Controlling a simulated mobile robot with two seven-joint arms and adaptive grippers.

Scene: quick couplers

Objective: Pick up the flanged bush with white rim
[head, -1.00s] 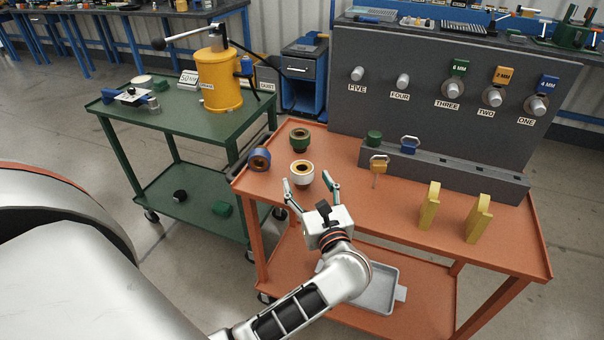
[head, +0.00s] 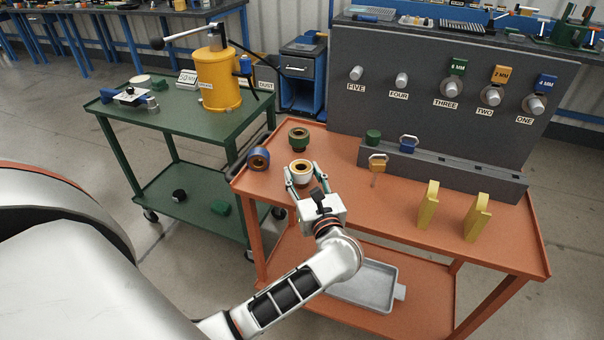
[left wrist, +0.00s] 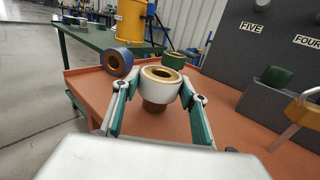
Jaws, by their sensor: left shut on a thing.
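The flanged bush with white rim (head: 301,170) stands upright on the orange table top, with a brown bore and a brown lower body. It also shows between the fingers in the left wrist view (left wrist: 159,85). My left gripper (head: 300,178) is shut on the white rim, one finger on each side. The bush's lower front is partly hidden by the gripper in the head view. My right gripper is not in view.
A green-rimmed bush (head: 299,138) stands just behind and a blue-rimmed bush (head: 258,159) lies on its side to the left.

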